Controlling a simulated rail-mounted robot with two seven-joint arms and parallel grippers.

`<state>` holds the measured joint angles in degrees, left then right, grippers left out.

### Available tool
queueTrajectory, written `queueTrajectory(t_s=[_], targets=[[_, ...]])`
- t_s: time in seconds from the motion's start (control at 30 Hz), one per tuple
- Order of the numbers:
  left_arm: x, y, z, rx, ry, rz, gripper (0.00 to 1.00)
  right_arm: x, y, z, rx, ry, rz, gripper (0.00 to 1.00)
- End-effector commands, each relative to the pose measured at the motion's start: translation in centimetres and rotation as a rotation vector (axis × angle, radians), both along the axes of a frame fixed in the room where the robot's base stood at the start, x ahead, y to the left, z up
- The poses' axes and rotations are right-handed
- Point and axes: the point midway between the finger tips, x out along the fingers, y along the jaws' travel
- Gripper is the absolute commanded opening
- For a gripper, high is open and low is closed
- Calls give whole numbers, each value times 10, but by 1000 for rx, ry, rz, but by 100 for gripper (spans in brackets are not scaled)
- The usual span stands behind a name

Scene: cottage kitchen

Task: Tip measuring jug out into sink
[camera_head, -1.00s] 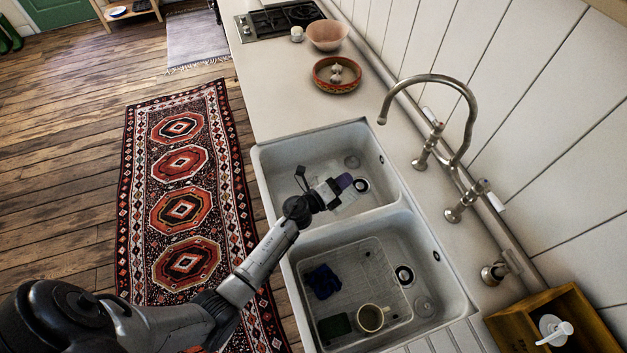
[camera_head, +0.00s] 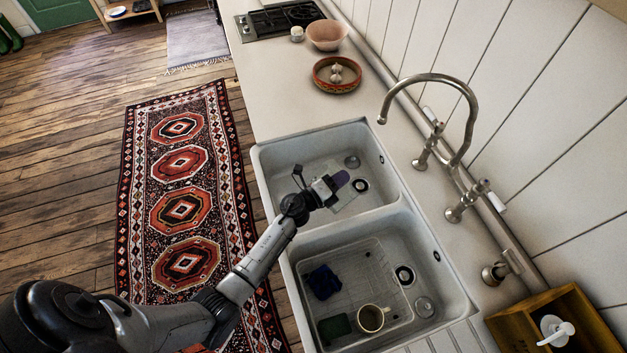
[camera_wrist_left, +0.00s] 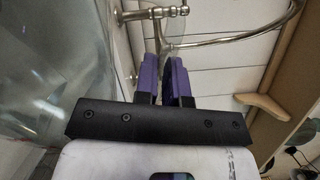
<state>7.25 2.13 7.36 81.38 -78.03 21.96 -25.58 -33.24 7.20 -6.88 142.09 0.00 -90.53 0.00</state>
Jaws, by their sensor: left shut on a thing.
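My left gripper (camera_head: 340,181) is over the far basin of the white double sink (camera_head: 283,165). Its purple fingers (camera_wrist_left: 168,77) are close together and shut on the clear measuring jug. The jug (camera_wrist_left: 50,60) is see-through and fills the left of the left wrist view, close to the camera. In the head view only a pale, faint part of the jug (camera_head: 345,201) shows beside the gripper. The jug looks tilted, but its rim and any contents cannot be made out. My right gripper is not in view.
The near basin holds a wire rack, a cream mug (camera_head: 371,318), a dark blue cloth-like item (camera_head: 323,281) and a green block (camera_head: 334,327). A tall curved tap (camera_head: 470,110) stands behind the sink. A patterned bowl (camera_head: 337,75) sits on the counter beyond.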

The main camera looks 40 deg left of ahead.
Motion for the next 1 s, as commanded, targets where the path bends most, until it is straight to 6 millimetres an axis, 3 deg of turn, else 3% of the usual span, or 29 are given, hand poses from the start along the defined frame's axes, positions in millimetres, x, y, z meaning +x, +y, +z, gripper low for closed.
queueTrajectory(t_s=[1.0], targets=[[4,15,-1,-70,17,0,0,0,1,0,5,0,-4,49]])
